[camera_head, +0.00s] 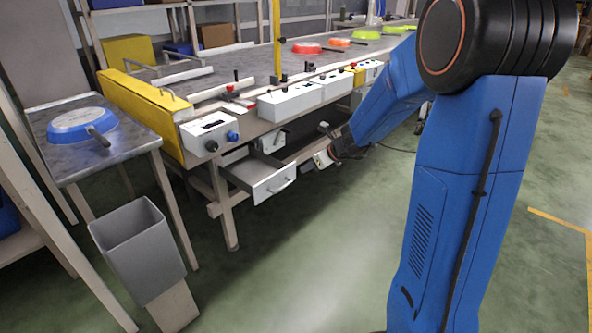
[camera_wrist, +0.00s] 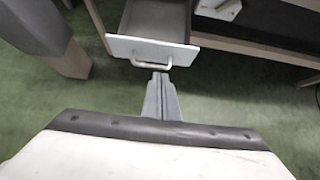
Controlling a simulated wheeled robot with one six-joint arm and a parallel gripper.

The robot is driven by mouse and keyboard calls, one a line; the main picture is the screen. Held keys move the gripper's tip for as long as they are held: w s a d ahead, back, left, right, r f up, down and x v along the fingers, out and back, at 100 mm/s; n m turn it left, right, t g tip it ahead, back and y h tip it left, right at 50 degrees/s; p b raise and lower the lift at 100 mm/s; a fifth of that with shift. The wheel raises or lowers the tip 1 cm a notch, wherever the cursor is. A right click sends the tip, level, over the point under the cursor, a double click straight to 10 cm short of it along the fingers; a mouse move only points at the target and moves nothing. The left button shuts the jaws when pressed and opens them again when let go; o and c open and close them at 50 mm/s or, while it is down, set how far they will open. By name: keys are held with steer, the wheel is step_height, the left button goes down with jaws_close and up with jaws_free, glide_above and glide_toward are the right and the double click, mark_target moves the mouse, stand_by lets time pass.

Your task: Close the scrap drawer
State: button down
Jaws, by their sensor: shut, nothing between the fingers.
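The scrap drawer (camera_head: 268,184) is pulled open under the left end of the conveyor table in the head view. It has a white front with a curved bar handle (camera_head: 282,186), and its inside looks empty. In the wrist view the drawer front (camera_wrist: 152,51) is at the top, with its handle (camera_wrist: 151,64) facing me. My gripper (camera_wrist: 160,76) is shut and empty, its tips close to the right end of the handle; I cannot tell if they touch. In the head view my gripper (camera_head: 322,158) is to the right of the drawer, partly hard to make out.
A side table (camera_head: 60,120) holds a blue pan (camera_head: 82,125). A table leg (camera_head: 226,215) stands left of the drawer. Green floor in front is clear.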

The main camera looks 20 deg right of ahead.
mark_target(280, 174)
steer(key=shift+w+a+r+x, duration=0.2)
steer(key=shift+w+r+x, duration=0.15)
steer(key=shift+x, duration=1.7)
steer(key=shift+w+a+r+x, duration=0.15)
steer(key=shift+w+r+x, duration=0.15)
steer(key=shift+x, duration=1.7)
steer(key=shift+w+a+r+x, duration=0.2)
steer(key=shift+r+x, duration=0.15)
steer(key=shift+x, duration=1.7)
steer(key=shift+w+a, duration=0.1)
